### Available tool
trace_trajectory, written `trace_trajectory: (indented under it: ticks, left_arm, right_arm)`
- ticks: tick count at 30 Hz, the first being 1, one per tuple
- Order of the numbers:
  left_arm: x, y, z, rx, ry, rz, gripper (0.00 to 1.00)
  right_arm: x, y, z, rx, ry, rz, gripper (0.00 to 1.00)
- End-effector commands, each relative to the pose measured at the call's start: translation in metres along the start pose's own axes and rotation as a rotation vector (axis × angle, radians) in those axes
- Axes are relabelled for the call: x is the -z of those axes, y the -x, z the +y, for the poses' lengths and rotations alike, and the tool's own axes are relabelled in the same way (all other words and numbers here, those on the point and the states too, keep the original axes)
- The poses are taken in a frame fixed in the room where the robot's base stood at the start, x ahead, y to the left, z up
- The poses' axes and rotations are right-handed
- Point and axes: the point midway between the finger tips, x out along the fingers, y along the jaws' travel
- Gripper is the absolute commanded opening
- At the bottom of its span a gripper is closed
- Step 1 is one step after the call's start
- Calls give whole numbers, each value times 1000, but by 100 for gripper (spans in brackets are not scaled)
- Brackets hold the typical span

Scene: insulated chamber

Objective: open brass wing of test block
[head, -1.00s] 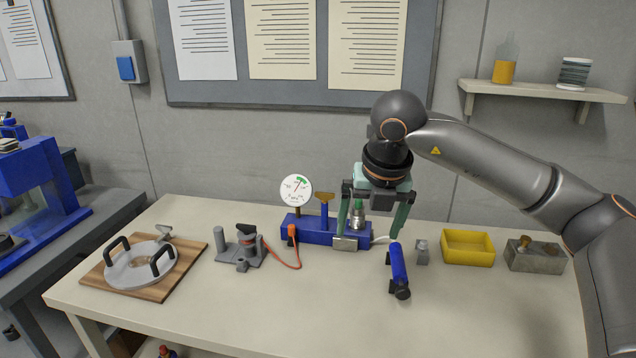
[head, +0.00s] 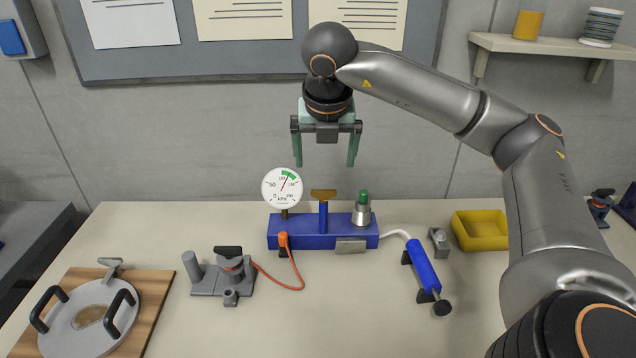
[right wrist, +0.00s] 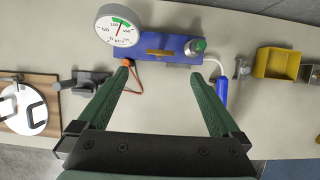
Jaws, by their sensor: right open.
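The blue test block (head: 300,238) stands on the bench, with a round dial gauge (head: 282,187) at its left end. The brass wing (head: 323,193) sits on a blue stem at the block's middle. A silver fitting with a green top (head: 362,208) stands on the right end. My right gripper (head: 325,163) is open and empty, above the wing and apart from it. In the right wrist view the brass wing (right wrist: 160,53) shows beyond and between the spread green fingers (right wrist: 160,72). My left gripper is in neither view.
A blue hand pump (head: 423,265) joins the block by a white hose. An orange lead (head: 300,275) runs to a grey clamp fixture (head: 225,275). A yellow bin (head: 480,230) stands right. A handled round plate (head: 88,318) lies on a wooden board at left.

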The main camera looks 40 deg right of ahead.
Motion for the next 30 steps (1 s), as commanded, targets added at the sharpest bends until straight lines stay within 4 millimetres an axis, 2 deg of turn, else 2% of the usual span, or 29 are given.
trace_trajectory:
  ticks: [9, 15, 21, 29, 30]
  left_arm:
    - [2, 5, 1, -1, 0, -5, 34]
    - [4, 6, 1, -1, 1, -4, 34]
    - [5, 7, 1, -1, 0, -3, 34]
    - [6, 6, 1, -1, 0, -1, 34]
    - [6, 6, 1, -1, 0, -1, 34]
  right_arm:
    - [0, -65, -1, 4, -1, 3, 100]
    - [0, -95, -1, 2, -1, 2, 100]
    - [0, -108, 0, 0, 0, 0, 100]
    - [0, -109, 0, 0, 0, 0, 100]
    - [0, -109, 0, 0, 0, 0, 96]
